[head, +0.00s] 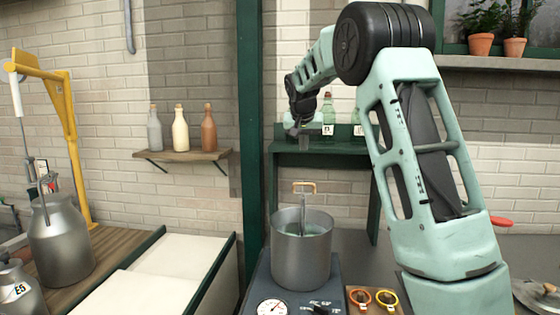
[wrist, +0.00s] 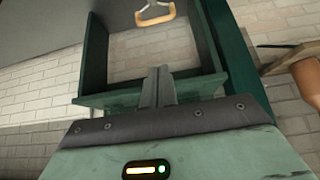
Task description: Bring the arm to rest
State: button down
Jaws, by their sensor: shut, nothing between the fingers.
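My arm is raised and bent in the head view. My gripper (head: 303,132) hangs at its end, small and partly dark, in front of the green shelf (head: 330,146) and above the metal pot. In the wrist view the two fingers of my gripper (wrist: 158,84) are together with nothing between them. Beyond them are the green shelf frame (wrist: 120,98) and a wooden-handled loop (wrist: 155,14) at the top edge.
A metal pot (head: 301,262) with a handled tool (head: 304,188) in it stands on a unit with a gauge. Green bottles (head: 328,114) stand on the green shelf beside my gripper. Three bottles (head: 180,130) stand on a wooden wall shelf. A milk can (head: 60,245) is at left.

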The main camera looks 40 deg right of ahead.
jog(key=shift+r, duration=0.1)
jog(key=s+a+f+n+y, duration=0.2)
jog(key=a+f+n, duration=0.15)
jog(key=a, duration=0.85)
jog(key=s+a+f+n+y, duration=0.2)
jog(key=s+a+f, duration=0.15)
jog(key=a, duration=0.85)
jog(key=s+a+f+n+y, duration=0.1)
jog(key=s+a+f+n, duration=0.2)
jog(key=a, duration=0.9)
jog(key=s+a+f+n+g+y+b, duration=0.1)
jog(key=s+a+f+n+g, duration=0.35)
jog(key=s+a, duration=0.7)
jog(key=s+a+f+n, duration=0.1)
jog(key=s+f+n, duration=0.1)
jog(key=s, duration=0.6)
jog(key=s+a+f+n, duration=0.1)
jog(key=s+f, duration=0.3)
jog(key=s, duration=0.4)
jog(key=shift+a+f+n, duration=0.25)
jog(key=shift+f+n, duration=0.1)
jog(key=shift+n, duration=0.45)
jog(key=shift+s, duration=0.1)
